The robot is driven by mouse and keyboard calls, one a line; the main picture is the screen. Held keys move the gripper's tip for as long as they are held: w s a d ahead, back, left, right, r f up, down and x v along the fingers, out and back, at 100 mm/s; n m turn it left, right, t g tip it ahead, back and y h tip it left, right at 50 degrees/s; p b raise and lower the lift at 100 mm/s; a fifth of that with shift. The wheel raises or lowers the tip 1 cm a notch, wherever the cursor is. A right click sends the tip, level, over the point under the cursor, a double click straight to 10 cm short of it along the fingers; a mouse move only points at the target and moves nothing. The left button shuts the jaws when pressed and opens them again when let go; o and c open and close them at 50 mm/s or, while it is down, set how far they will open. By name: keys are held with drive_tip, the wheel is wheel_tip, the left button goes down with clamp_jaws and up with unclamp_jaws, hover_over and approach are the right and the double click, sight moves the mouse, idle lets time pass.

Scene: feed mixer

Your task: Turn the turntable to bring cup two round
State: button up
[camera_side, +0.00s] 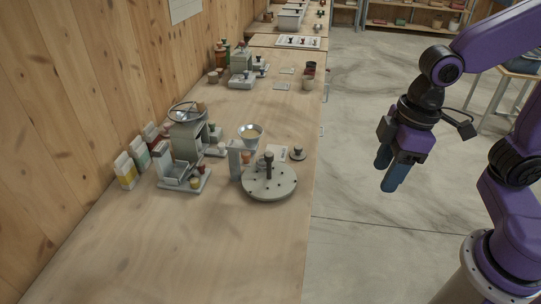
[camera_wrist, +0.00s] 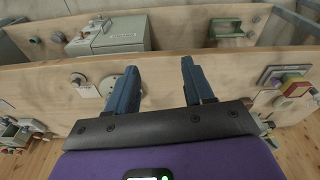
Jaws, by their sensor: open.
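The turntable (camera_side: 284,189) is a round pale grey disc on the bench in the side view, with a dark upright post (camera_side: 268,165) and several small dark pegs on top. I cannot make out a cup marked two on it. A small orange-red piece (camera_side: 246,158) shows at its back left, on or beside the disc. My gripper (camera_side: 390,172) hangs over the floor, right of the bench and well apart from the turntable. Its blue fingers are apart and empty in the wrist view (camera_wrist: 160,68). A pale disc (camera_wrist: 110,85) there is partly hidden by the left finger.
A grey stand with a bowl (camera_side: 250,131) stands just behind the turntable. A dark knob (camera_side: 298,153) and a white card (camera_side: 280,153) lie nearby. A grey machine (camera_side: 187,140) and cartons (camera_side: 126,169) stand to the left. The front bench top (camera_side: 190,250) is clear.

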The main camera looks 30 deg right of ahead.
drive_tip(key=w+a+r+m+t, duration=0.1)
drive_tip(key=w+a, duration=0.1)
drive_tip(key=w, duration=0.4)
drive_tip(key=w+a+r+m+t, duration=0.1)
drive_tip(key=w+a+r+m, duration=0.1)
drive_tip(key=w, duration=0.4)
drive_tip(key=m+t, duration=0.1)
drive_tip(key=m, duration=0.1)
approach(269, 154)
drive_tip(key=shift+y, duration=0.4)
drive_tip(key=x, duration=0.9)
drive_tip(key=shift+d, duration=0.35)
clamp_jaws()
